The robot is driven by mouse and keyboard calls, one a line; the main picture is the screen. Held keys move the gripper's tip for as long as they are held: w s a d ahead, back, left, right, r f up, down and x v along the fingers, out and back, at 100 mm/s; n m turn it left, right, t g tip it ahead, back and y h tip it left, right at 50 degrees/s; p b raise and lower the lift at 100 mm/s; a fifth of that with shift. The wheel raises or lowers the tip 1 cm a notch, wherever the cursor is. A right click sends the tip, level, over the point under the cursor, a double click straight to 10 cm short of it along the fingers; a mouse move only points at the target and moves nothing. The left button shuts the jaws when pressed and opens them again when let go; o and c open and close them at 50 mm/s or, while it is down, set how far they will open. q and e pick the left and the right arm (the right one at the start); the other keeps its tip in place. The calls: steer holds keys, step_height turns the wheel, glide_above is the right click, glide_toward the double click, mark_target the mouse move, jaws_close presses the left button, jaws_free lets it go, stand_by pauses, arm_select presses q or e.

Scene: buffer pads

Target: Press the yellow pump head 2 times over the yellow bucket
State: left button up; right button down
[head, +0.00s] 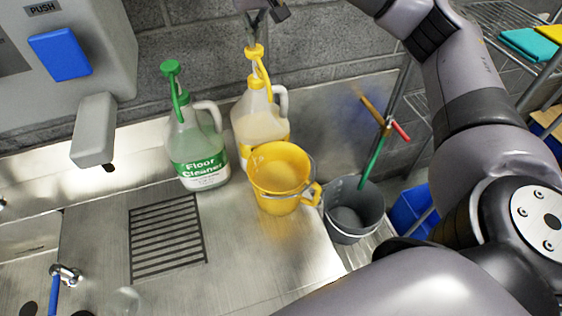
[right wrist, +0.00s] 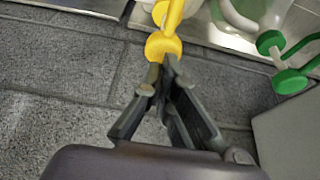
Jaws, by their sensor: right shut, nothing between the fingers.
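The yellow pump head (head: 256,52) tops a clear jug (head: 258,118) of pale liquid on the steel counter. My right gripper (head: 252,42) is shut and empty, pointing down at the top of the pump head. In the right wrist view, its closed fingertips (right wrist: 163,62) are at the yellow pump head (right wrist: 162,45); I cannot tell for sure whether they touch it. The yellow bucket (head: 279,190) stands in front of the jug, under the pump's spout side. Its inside looks yellow; I cannot make out liquid in it. My left gripper is out of view.
A green-pumped floor cleaner jug (head: 198,150) stands left of the yellow-pumped jug. A grey bucket (head: 352,222) is right of the yellow bucket. A drain grate (head: 168,240) lies at the left front. A wall dispenser (head: 70,70) hangs at the upper left.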

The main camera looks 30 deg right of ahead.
mark_target(254, 49)
steer(key=shift+f, duration=0.1)
stand_by(0.4)
steer(key=shift+f+b, duration=1.4)
steer(key=shift+f, duration=0.75)
steer(key=shift+r, duration=0.15)
steer(key=shift+r+p, duration=1.7)
steer(key=shift+r, duration=0.45)
step_height(254, 49, up, 5)
steer(key=p, duration=0.4)
